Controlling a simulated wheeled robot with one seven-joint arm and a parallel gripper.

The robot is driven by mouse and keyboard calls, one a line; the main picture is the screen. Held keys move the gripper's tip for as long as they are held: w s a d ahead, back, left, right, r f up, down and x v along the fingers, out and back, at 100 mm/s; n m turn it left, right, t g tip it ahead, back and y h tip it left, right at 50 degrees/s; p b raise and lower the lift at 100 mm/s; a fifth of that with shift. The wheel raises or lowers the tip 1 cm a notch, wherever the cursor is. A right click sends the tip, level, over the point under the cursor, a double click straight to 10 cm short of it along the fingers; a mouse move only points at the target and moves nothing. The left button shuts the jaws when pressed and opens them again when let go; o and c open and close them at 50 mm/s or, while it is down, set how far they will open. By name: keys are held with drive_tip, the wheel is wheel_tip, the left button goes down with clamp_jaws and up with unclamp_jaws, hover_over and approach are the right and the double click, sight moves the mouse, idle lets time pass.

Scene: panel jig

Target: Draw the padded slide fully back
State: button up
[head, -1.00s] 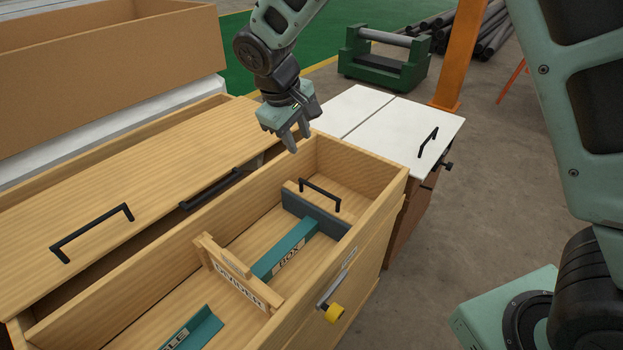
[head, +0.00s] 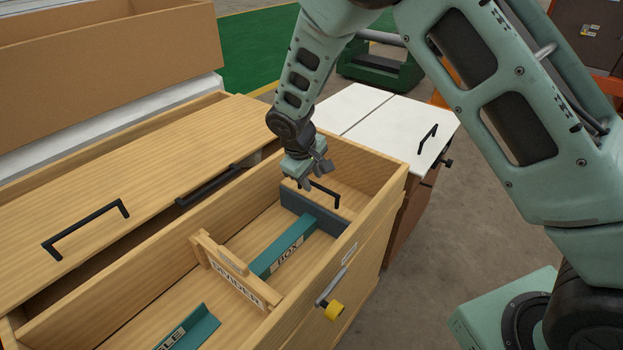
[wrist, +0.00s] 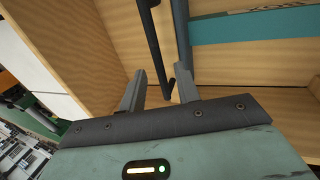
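The slide with the dark grey padded face (head: 312,212) stands across the far end of the open wooden drawer (head: 376,226). A black bar handle (head: 328,193) is on its wooden part. My gripper (head: 305,184) is low over the slide, by the handle's left end. In the wrist view my gripper (wrist: 161,82) has its two fingers apart with nothing held between them. There the black handle (wrist: 149,28) runs down to between the fingertips; I cannot tell if they touch it. The grey pad (wrist: 181,40) shows just right of it.
A teal strip marked BOX (head: 285,250) meets the pad. A sliding wooden lid (head: 120,195) lies left. A yellow-knobbed latch (head: 333,310) sits on the drawer's right side.

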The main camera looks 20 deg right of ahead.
drive_tip(key=shift+d+f, duration=0.1)
drive_tip(key=shift+f, duration=0.15)
clamp_jaws()
drive_tip(key=w+d+p, duration=0.3)
drive_tip(key=w+d, duration=0.4)
drive_tip(key=d, duration=0.4)
drive_tip(key=shift+w+d, duration=0.2)
drive_tip(key=shift+w, duration=0.2)
drive_tip(key=shift+r, duration=0.1)
unclamp_jaws()
drive_tip(key=shift+d, duration=0.1)
